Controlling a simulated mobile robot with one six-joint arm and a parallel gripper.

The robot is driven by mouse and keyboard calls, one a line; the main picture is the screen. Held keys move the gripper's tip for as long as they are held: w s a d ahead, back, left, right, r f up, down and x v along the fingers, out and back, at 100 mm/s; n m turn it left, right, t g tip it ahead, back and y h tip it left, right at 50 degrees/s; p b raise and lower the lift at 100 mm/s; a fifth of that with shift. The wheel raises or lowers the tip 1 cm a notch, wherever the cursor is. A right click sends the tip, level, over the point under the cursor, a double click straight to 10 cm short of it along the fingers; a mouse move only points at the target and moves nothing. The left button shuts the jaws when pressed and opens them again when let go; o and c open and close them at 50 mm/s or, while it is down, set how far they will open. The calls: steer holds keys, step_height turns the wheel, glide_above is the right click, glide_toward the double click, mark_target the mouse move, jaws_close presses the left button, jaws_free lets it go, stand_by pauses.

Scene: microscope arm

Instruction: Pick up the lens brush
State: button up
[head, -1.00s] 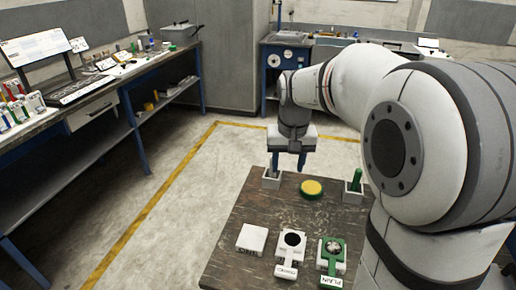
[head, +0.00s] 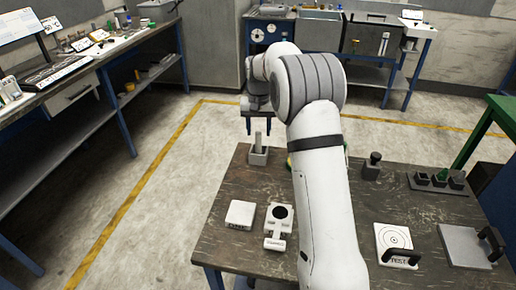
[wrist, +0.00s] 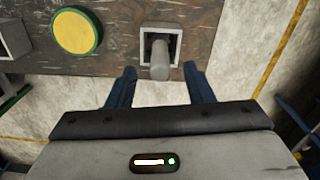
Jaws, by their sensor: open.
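A grey upright handle (head: 258,141), which looks like the lens brush, stands in a square grey holder (head: 258,157) at the table's far left corner. In the wrist view the handle (wrist: 160,58) points toward the camera out of its holder (wrist: 174,33). My gripper (head: 262,128) is open and empty just beyond the holder in the head view. In the wrist view the fingertips of my gripper (wrist: 160,70) lie to either side of the handle's near end, with gaps on both sides. The part of the brush inside the holder is hidden.
A yellow round pad (wrist: 76,32) lies beside the holder. On the table (head: 226,184) are a white block (head: 241,214), a white slide-like piece (head: 279,224), a target plate (head: 393,240) and a dark knob (head: 373,166). My arm hides the table's middle.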

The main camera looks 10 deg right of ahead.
mark_target(259, 140)
step_height(259, 140, down, 5)
steer(key=shift+f+p, duration=0.15)
steer(key=shift+p, duration=0.2)
steer(key=shift+c, duration=0.2)
jaws_close()
